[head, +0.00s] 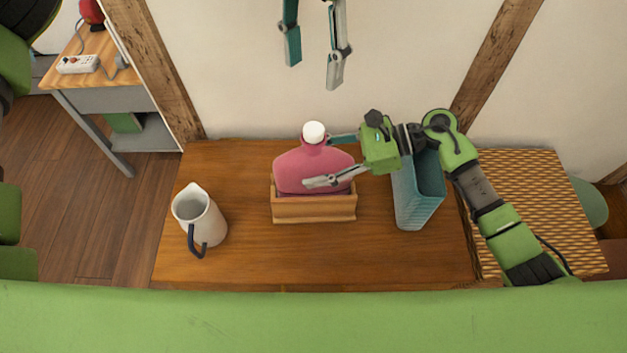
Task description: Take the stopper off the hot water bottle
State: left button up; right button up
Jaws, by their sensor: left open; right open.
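The pink hot water bottle (300,172) stands upright in a small wooden holder (314,208) at the middle of the table. Its white stopper (314,132) sits on the neck at the top. My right gripper (325,160) comes in from the right and is open. One finger is beside the neck and the other is in front of the bottle's body; I cannot tell whether either touches it. My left gripper (313,76) is open and empty, high above and behind the bottle at the top of the view. Its wrist is cut off by the frame.
A white jug (199,220) with a dark handle stands on the wooden table (262,262) at left. A teal bin (417,200) stands right of the bottle, under my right wrist. A woven surface (520,190) lies further right. A side desk with a power strip (78,64) is at back left.

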jog(key=shift+a+f, duration=0.1)
jog(key=shift+a, duration=0.2)
